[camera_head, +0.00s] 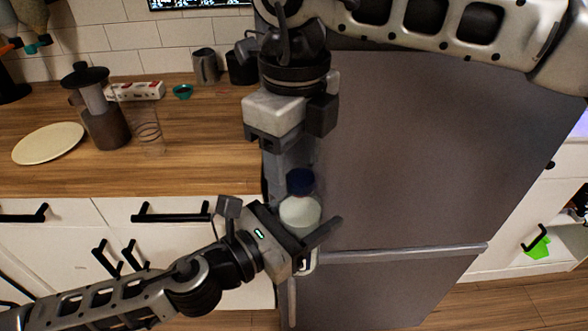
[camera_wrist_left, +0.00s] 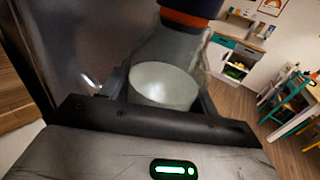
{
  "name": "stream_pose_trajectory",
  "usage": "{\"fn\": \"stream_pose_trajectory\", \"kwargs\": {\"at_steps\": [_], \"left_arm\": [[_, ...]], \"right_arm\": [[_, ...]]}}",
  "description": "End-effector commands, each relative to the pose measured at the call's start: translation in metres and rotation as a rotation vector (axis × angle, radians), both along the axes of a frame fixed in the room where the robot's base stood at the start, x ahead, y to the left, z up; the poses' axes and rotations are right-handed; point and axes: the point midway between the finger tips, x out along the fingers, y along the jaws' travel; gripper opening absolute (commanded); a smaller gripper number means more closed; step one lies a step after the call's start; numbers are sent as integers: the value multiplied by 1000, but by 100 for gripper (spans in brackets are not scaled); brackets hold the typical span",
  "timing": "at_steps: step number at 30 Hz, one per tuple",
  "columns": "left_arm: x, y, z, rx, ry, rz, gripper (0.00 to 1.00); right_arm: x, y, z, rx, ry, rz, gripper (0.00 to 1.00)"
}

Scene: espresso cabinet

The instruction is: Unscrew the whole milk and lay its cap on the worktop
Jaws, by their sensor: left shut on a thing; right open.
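The whole milk is a clear bottle (camera_head: 300,213) with white milk low inside and a dark blue cap (camera_head: 300,182). My left gripper (camera_head: 303,230) is shut on the bottle's body in front of the fridge. In the left wrist view the bottle (camera_wrist_left: 163,84) stands between the fingers, slightly tilted in the picture, with an orange band under its dark cap (camera_wrist_left: 193,6). My right gripper (camera_head: 289,160) points down from above, open, its fingers just above or beside the cap. Whether they touch it cannot be told.
The wooden worktop (camera_head: 210,165) is at the left, with a clear front stretch. A pale plate (camera_head: 48,144), a French press (camera_head: 100,110), a glass (camera_head: 148,135), a small green bowl (camera_head: 183,91) and a carton (camera_head: 140,90) stand on it. The grey fridge (camera_head: 430,150) is close behind.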

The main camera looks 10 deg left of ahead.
Motion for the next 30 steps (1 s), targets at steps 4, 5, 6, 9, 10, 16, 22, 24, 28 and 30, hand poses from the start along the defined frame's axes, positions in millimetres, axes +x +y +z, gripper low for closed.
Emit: {"fn": "stream_pose_trajectory", "kwargs": {"at_steps": [4,5,6,9,10,16,22,24,28,30], "left_arm": [[0,0,2,-2,-4,0,0],[0,0,2,-2,-4,0,0],[0,0,2,-2,-4,0,0],[0,0,2,-2,-4,0,0],[0,0,2,-2,-4,0,0],[0,0,2,-2,-4,0,0],[0,0,2,-2,-4,0,0],[0,0,2,-2,-4,0,0],[0,0,2,-2,-4,0,0],[0,0,2,-2,-4,0,0]], "right_arm": [[0,0,19,0,-1,-1,56],[1,0,21,0,-1,-1,51],[1,-1,25,-1,-3,-8,51],[2,-3,41,-2,-6,-63,51],[2,-4,46,-2,-7,-81,51],[2,-7,51,-6,-3,-131,51],[1,-7,21,-6,0,-129,51],[1,-7,10,-6,-2,-129,51],[1,-7,-8,-6,-2,-130,51],[2,-8,-14,-5,-4,-130,51]]}}
